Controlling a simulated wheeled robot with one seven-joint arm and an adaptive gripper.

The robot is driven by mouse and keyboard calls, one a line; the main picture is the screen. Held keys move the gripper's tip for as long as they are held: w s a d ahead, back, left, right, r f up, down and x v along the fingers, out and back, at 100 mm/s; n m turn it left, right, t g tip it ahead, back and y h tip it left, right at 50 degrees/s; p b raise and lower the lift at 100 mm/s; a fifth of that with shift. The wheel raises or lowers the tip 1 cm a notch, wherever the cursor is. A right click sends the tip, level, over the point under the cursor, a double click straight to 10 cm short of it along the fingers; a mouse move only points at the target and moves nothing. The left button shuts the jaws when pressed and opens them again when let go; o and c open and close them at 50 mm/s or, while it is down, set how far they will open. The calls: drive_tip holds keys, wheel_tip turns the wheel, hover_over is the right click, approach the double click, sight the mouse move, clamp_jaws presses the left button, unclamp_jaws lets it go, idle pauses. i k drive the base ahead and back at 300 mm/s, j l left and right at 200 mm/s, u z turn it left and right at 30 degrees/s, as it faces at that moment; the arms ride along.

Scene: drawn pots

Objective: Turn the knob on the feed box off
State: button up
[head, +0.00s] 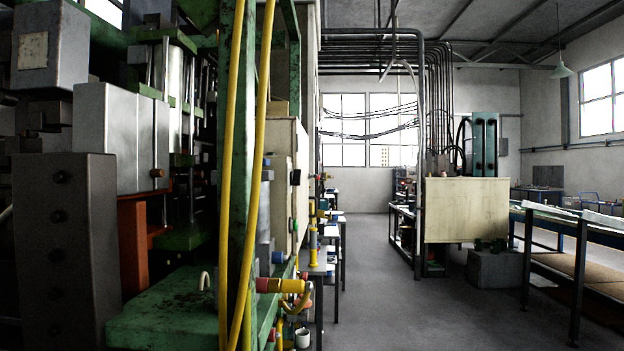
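No box in the head view is clearly marked as the feed box. A cream box (284,150) is mounted on the green machine at the left, its side facing the aisle. A small dark knob-like part (295,177) sticks out from that side; its setting is too small to read. My gripper is not in view.
The green machine (160,315) with grey blocks and yellow hoses (230,160) fills the left. A cream panel (467,210) stands across the aisle, with a long table (570,225) at the right. The grey aisle floor (370,290) is clear.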

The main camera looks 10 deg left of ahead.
sight(295, 177)
drive_tip(key=i+l+u, duration=0.75)
drive_tip(key=l+u, duration=0.15)
drive_tip(key=l, duration=0.15)
drive_tip(key=i+l+u, duration=0.3)
drive_tip(key=k+l, duration=0.1)
